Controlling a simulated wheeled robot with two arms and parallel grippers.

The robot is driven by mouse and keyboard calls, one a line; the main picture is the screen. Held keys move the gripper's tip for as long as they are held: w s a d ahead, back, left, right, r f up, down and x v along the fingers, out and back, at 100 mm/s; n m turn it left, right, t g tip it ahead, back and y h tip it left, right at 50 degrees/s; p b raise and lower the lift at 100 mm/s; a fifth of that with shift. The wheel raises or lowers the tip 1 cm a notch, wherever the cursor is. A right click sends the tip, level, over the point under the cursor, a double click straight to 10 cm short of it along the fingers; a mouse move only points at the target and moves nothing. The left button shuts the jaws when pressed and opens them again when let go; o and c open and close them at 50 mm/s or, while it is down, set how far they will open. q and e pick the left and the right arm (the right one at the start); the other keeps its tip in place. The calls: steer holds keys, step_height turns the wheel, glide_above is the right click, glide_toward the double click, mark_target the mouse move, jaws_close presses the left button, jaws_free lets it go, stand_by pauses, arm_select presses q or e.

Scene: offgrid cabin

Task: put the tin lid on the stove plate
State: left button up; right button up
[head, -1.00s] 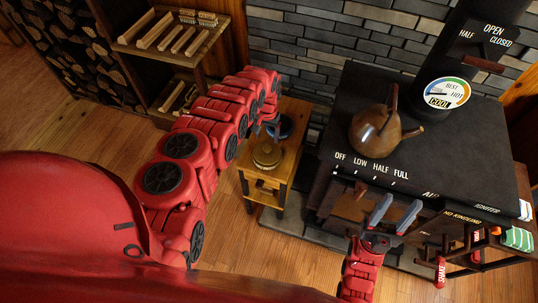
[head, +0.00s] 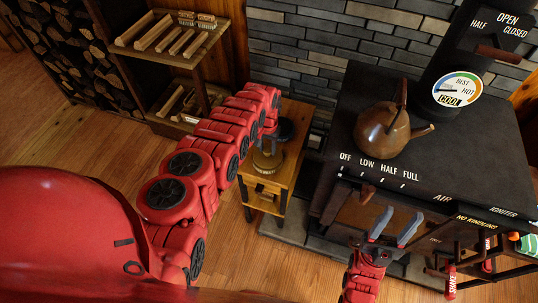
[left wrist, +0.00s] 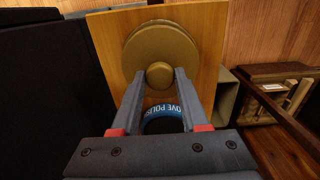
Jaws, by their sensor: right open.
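The tin lid (head: 268,163), brass-coloured and round with a knob, lies on a small wooden side table (head: 290,165). The left wrist view shows it from above (left wrist: 163,45). My left gripper (head: 268,140) is over the lid in the head view, partly hidden by its arm. In the left wrist view its open fingers (left wrist: 158,80) are on either side of the knob; I cannot tell if they touch it. The black stove plate (head: 460,150) is to the right. My right gripper (head: 396,227) is open and empty in front of the stove.
A brown kettle (head: 388,130) stands on the stove plate, with bare space to its right. A stove polish tin (left wrist: 163,116) with a blue label sits beside the lid. A shelf with brushes (head: 170,40) stands behind. A stove pipe (head: 440,70) rises at the back.

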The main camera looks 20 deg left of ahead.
arm_select(q)
jaws_close()
steer(key=shift+r+p, duration=0.9)
steer(key=shift+r+p, duration=1.45)
steer(key=shift+r, duration=0.15)
